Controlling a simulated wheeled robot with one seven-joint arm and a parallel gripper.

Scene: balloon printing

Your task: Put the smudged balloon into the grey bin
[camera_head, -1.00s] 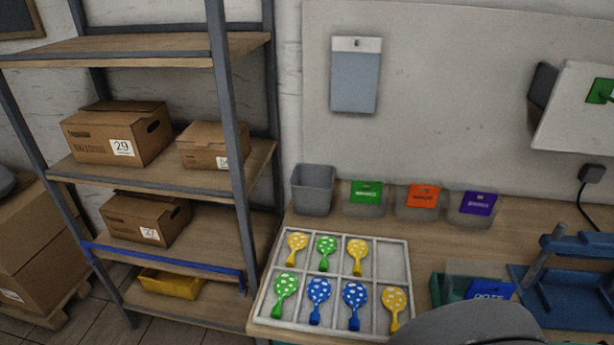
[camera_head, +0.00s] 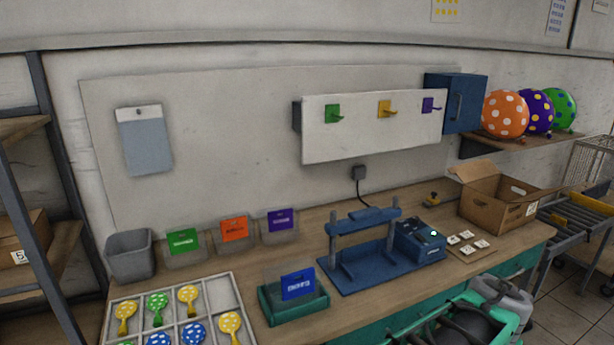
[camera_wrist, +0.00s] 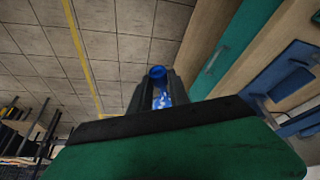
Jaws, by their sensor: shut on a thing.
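My gripper (camera_wrist: 160,97) is shut on a blue balloon (camera_wrist: 161,98) with white marks, seen in the wrist view above the floor. Only part of this balloon shows between the fingers, and I cannot make out a smudge. The grey bin (camera_head: 130,258) stands at the left back of the workbench in the head view, open at the top. It is well apart from my gripper, whose fingers do not show in the head view. Part of my arm shows at the bottom right there.
A white divided tray (camera_head: 222,290) holds several flat dotted balloons at the bench's front left. Clear bins with a green card (camera_head: 183,241), an orange card (camera_head: 234,229) and a purple card (camera_head: 281,221) stand beside the grey bin. A blue press (camera_head: 365,260) and a cardboard box (camera_head: 492,205) stand further right.

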